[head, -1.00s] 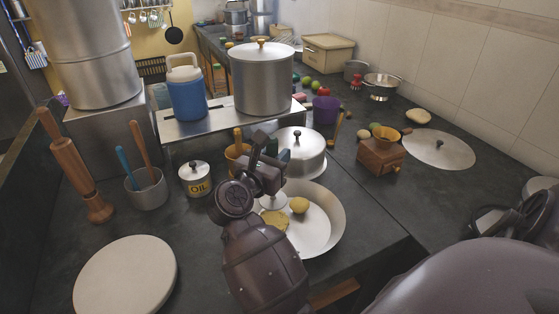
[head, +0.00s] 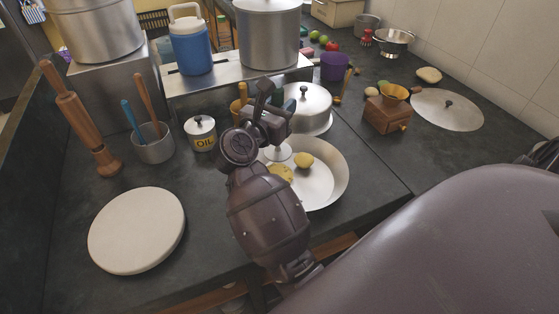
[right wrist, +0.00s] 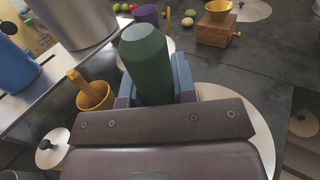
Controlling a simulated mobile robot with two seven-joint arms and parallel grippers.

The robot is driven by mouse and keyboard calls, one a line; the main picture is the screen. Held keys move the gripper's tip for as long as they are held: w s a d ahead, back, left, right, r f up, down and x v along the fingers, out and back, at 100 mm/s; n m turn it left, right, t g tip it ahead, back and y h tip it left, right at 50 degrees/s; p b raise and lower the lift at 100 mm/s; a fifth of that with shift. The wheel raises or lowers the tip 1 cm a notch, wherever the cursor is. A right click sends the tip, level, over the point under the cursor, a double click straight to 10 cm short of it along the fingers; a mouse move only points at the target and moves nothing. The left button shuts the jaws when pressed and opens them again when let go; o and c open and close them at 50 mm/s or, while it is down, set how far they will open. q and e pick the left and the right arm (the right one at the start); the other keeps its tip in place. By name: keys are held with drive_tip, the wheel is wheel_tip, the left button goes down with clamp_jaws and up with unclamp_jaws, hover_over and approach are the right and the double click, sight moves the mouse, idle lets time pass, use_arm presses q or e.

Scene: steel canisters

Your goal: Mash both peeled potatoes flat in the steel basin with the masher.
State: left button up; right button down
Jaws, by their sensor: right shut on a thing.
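The steel basin (head: 330,185) stands on the dark counter. A round yellow potato (head: 303,160) lies in it. A second yellow potato (head: 284,173) looks flatter and is partly hidden by my right arm. My right gripper (head: 268,116) is over the basin's far left part, shut on the masher. The masher's green handle (right wrist: 145,60) stands between the fingers in the right wrist view. Its pale steel lower end (head: 278,153) shows below the gripper, beside the potatoes. I cannot tell whether it touches the basin. My left gripper is out of view.
A lidded steel pan (head: 308,108) stands close behind the basin. The oil canister (head: 201,133) and a yellow mortar (right wrist: 95,95) are to the left. A wooden grinder (head: 388,112) is right. A white round board (head: 137,230) lies front left.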

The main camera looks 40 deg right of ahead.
use_arm(q)
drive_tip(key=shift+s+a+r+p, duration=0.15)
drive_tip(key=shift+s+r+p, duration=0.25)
drive_tip(key=shift+p, duration=0.75)
use_arm(e)
drive_tip(key=s+d+f, duration=0.1)
drive_tip(key=d+f, duration=0.3)
drive_tip(key=d, duration=0.4)
drive_tip(key=shift+f, duration=0.25)
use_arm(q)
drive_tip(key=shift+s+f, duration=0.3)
use_arm(e)
drive_tip(key=shift+s+f, duration=0.1)
